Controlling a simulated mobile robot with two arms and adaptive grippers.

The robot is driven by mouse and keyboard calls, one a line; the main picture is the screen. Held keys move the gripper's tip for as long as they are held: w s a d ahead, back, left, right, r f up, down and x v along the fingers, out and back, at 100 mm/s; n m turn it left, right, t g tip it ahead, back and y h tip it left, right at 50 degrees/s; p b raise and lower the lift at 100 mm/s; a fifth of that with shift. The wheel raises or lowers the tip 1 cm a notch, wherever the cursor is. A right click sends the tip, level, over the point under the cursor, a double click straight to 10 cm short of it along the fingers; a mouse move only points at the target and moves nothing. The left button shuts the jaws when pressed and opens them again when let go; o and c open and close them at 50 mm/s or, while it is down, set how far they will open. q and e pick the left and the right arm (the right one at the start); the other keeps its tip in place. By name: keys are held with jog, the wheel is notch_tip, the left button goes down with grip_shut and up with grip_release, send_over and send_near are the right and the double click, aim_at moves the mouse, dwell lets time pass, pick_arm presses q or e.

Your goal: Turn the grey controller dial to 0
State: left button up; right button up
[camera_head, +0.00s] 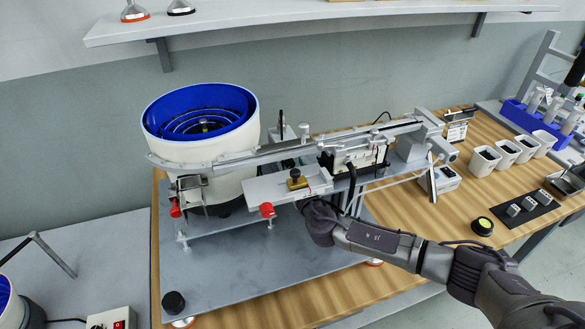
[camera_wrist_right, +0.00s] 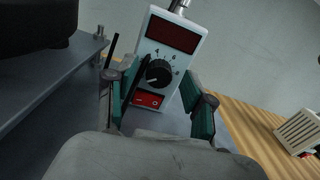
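In the right wrist view, a light grey controller box (camera_wrist_right: 166,55) stands slightly tilted in the picture, with a dark red display at its top. Its round black dial (camera_wrist_right: 158,72) is in the middle, with pale numbers around it; 4, 6 and 8 can be made out. The dial's exact setting is too small to read. My right gripper (camera_wrist_right: 159,88) is open, its green-padded fingers on either side of the dial with visible space between. In the head view the right gripper (camera_head: 312,207) is at the metal feeder's front edge; the controller is hidden there. My left gripper is out of view.
A red switch (camera_wrist_right: 148,99) sits below the dial. In the head view, a blue-lined bowl feeder (camera_head: 203,165) stands left of my gripper, with a rail (camera_head: 290,150) running above it. White cups (camera_head: 485,161) and a black mat (camera_head: 520,218) lie to the right.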

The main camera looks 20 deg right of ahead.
grip_shut()
jog(key=shift+r+n+p, duration=0.15)
jog(key=shift+n+p, duration=0.55)
jog(key=shift+p, duration=0.05)
jog(key=shift+f, duration=0.2)
jog(key=shift+o, duration=0.2)
grip_release()
jog(key=shift+s, duration=0.15)
jog(key=s, duration=1.1)
jog(key=shift+s+d, duration=0.2)
jog(key=shift+s, duration=0.2)
